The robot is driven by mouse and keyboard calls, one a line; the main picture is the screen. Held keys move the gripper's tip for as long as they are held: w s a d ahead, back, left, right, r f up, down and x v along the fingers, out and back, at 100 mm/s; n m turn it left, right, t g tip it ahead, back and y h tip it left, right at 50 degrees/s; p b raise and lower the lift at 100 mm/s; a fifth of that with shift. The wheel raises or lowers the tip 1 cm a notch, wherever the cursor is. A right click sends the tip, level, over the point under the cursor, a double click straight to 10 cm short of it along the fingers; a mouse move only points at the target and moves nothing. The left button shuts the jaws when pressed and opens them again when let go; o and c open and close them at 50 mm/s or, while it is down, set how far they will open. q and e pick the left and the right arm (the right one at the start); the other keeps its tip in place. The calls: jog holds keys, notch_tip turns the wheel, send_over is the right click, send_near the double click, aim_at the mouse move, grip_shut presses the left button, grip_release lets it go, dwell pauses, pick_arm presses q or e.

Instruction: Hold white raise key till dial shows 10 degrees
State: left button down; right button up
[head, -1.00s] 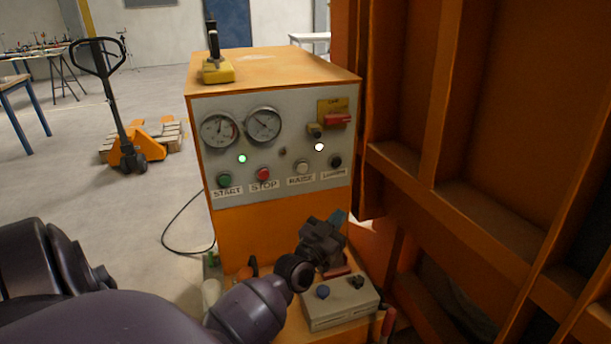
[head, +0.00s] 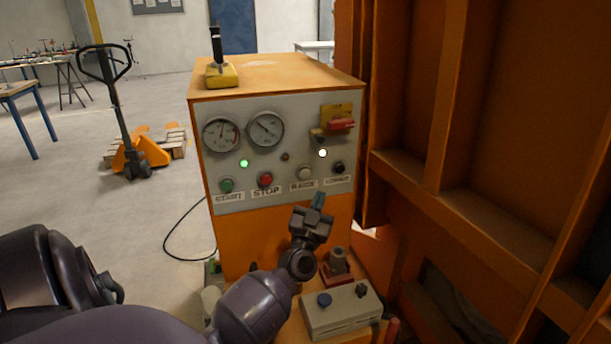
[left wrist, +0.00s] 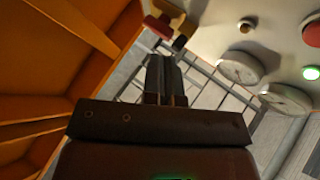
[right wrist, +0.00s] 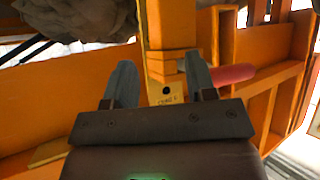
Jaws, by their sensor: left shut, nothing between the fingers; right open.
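The white raise key (head: 305,173) is on the grey panel of the orange cabinet, above the RAISE label. Two round dials, the left dial (head: 221,134) and the right dial (head: 266,130), sit at the panel's upper left; their figures are too small to read. My left gripper (head: 319,201) is shut and empty, pointing up just below the raise and lower keys, apparently apart from the panel. Its closed fingers show in the left wrist view (left wrist: 165,78). My right gripper (right wrist: 161,82) is open in the right wrist view, with an orange post and a small tag between its fingers.
Green start (head: 226,186), red stop (head: 265,180) and black lower (head: 338,168) keys flank the raise key. A red lever (head: 341,125) juts out above. A grey control box (head: 340,312) stands below. The orange ribbed structure (head: 470,200) closes the right side.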

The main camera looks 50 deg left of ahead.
aim_at(305, 173)
pick_arm(q)
jog(key=w+a+b, duration=0.1)
jog(key=a, duration=0.1)
jog(key=w+a+b, duration=0.1)
jog(key=a, duration=0.2)
jog(key=w+a+b, duration=0.1)
jog(key=w+a, duration=0.1)
jog(key=shift+a+b, duration=0.3)
jog(key=shift+a, duration=0.1)
pick_arm(e)
jog(key=shift+w+a+f, duration=0.1)
jog(key=shift+w+f, duration=0.1)
jog(key=shift+f, duration=0.35)
jog(key=shift+w+a+f, duration=0.1)
jog(key=shift+w+f, duration=0.1)
jog(key=shift+f, duration=0.35)
jog(key=shift+s+f, duration=0.15)
jog(key=shift+s, duration=0.05)
jog(key=shift+s+f, duration=0.2)
jog(key=shift+s, duration=0.1)
jog(key=shift+w+r, duration=0.1)
jog(key=shift+w, duration=0.05)
jog(key=shift+w+r, duration=0.25)
jog(key=shift+w, duration=0.1)
